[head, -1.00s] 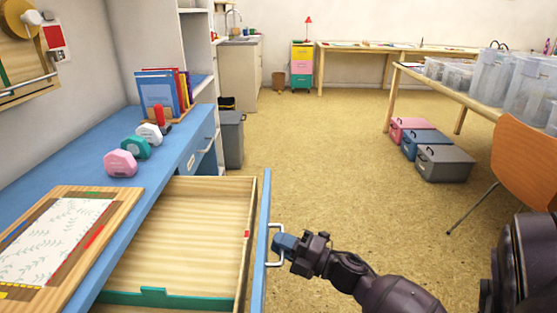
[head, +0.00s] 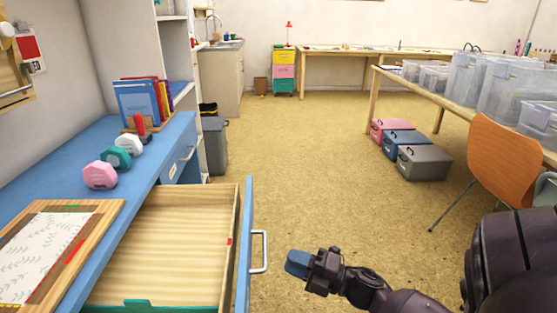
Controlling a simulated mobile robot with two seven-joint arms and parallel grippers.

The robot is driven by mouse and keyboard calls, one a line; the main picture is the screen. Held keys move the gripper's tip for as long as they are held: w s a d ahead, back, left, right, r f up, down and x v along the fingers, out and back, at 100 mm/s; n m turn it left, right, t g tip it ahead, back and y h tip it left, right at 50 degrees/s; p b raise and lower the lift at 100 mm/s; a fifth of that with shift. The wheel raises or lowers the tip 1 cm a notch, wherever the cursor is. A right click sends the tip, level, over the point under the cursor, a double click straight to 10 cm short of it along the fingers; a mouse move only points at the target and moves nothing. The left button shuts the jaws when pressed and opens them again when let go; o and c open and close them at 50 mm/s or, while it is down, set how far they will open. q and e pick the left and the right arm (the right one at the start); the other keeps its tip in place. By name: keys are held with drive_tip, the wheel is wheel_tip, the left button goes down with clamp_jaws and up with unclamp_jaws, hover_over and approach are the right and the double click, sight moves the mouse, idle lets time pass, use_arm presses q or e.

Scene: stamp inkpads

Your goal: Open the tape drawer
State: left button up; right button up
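A wide wooden drawer (head: 190,225) with a blue front stands pulled far out of the blue desk. It looks empty apart from a green divider (head: 150,307) at the near side and a small red mark on its inner wall. Its metal handle (head: 260,252) is on the right of the blue front. My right gripper (head: 297,263), with blue fingertips, is just right of the handle and apart from it. I see no gap between its fingers from this side and cannot tell if it is open. My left gripper is not in view.
On the blue desk (head: 150,188) are pink (head: 99,175), green (head: 116,158) and white (head: 131,145) tape dispensers, books (head: 140,103) and a framed board (head: 105,218). A second drawer (head: 183,160) is shut. A chair (head: 505,160) stands right; the floor between is clear.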

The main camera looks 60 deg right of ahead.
drive_tip(key=shift+v, duration=1.5)
